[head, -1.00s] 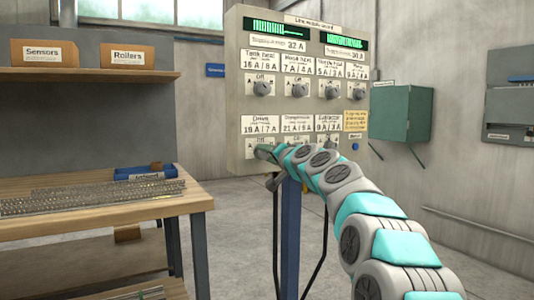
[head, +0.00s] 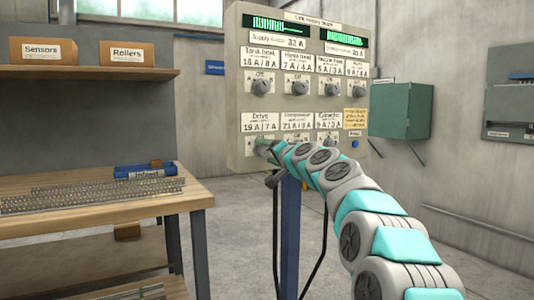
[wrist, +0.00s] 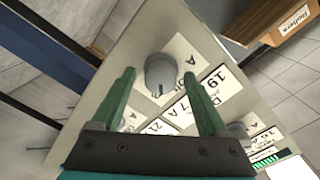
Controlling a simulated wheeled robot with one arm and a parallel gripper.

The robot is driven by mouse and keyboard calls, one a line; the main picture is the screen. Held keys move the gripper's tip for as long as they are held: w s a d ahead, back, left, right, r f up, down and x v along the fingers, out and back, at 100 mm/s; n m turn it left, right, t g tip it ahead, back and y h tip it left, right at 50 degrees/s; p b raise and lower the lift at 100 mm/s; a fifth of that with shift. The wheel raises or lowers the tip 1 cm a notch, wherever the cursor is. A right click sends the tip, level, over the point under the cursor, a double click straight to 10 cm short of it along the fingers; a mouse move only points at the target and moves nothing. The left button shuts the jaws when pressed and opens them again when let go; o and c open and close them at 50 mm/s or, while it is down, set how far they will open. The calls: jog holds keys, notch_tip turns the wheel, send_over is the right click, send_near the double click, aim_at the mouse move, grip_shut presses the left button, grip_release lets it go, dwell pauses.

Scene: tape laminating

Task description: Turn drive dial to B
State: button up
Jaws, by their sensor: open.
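The drive dial (wrist: 160,72) is a round grey knob on the light panel. In the wrist view it sits between the two green fingers of my gripper (wrist: 160,75), with a finger on either side and gaps showing. The gripper is open. A label with a letter A is beside the dial, and the Drive label (wrist: 208,88) is to its lower right. Which mark the dial points at is hard to tell. In the head view my gripper (head: 266,147) is at the lower left of the panel, below the Drive label (head: 262,122), and hides most of the dial.
The panel (head: 236,100) holds several other dials; one (head: 261,88) is above the Drive label. A blue post (head: 290,240) stands below it. A wooden bench (head: 150,205) with rods is at left. A green cabinet (head: 405,112) is on the wall at right.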

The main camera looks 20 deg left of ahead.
jog(key=b+v, duration=0.2)
jog(key=v, duration=0.5)
jog(key=shift+s+d+b, duration=0.25)
jog(key=shift+s+b, duration=0.05)
dwell(0.5)
jog(key=shift+f, duration=0.1)
jog(key=s+d+f+n+g+h+p, duration=0.15)
jog(key=s+d+f+g+h, duration=0.25)
jog(key=s+d+f, duration=0.75)
jog(key=s+d+f+n+g+h+p, duration=0.15)
jog(key=s+d+f+g+h, duration=0.25)
jog(key=s+d+f, duration=0.75)
jog(key=s+d+f+g+h, duration=0.1)
jog(key=s+d+f, duration=0.4)
jog(key=s, duration=0.4)
jog(key=s+d+f+m+g+h, duration=0.1)
jog(key=s+d+f+g+h, duration=0.1)
jog(key=s+d+f, duration=0.3)
jog(key=s+d+f+m+g+h, duration=0.1)
jog(key=s+d+f, duration=0.4)
jog(key=s, duration=0.8)
jog(key=shift+s+d+g+h, duration=0.25)
jog(key=shift+d+g+h, duration=0.45)
jog(key=shift+d, duration=0.3)
